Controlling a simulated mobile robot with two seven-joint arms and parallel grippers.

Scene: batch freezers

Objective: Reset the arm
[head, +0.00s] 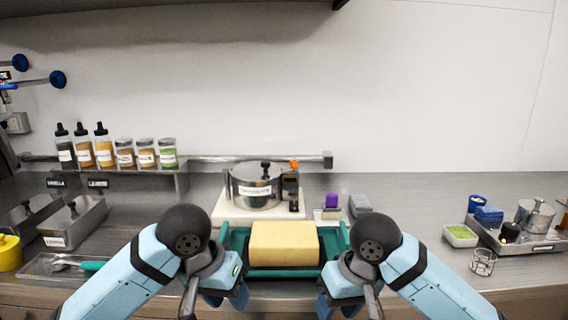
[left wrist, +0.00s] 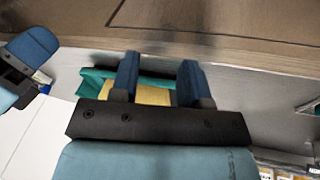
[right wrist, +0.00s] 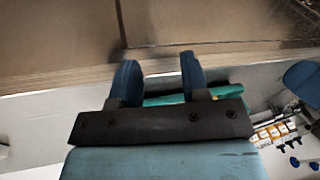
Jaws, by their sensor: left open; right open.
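My left gripper (head: 226,299) is low in the head view, at the left front of a teal tray (head: 234,238). Its two blue fingers (left wrist: 157,80) stand apart with nothing held between them in the left wrist view. My right gripper (head: 338,305) is at the right front of the tray. Its blue fingers (right wrist: 158,80) are also apart and empty in the right wrist view. A yellow block (head: 284,243) lies in the tray between my two arms. Whether either gripper touches the tray is hard to tell.
Behind the tray, a metal pot (head: 250,186) stands on a white board. Several bottles and jars (head: 103,145) line a shelf at the left, above lidded metal pans (head: 78,222). At the right are a metal tray (head: 490,235), a green-filled dish (head: 460,236) and a wire whisk-like item (head: 483,262).

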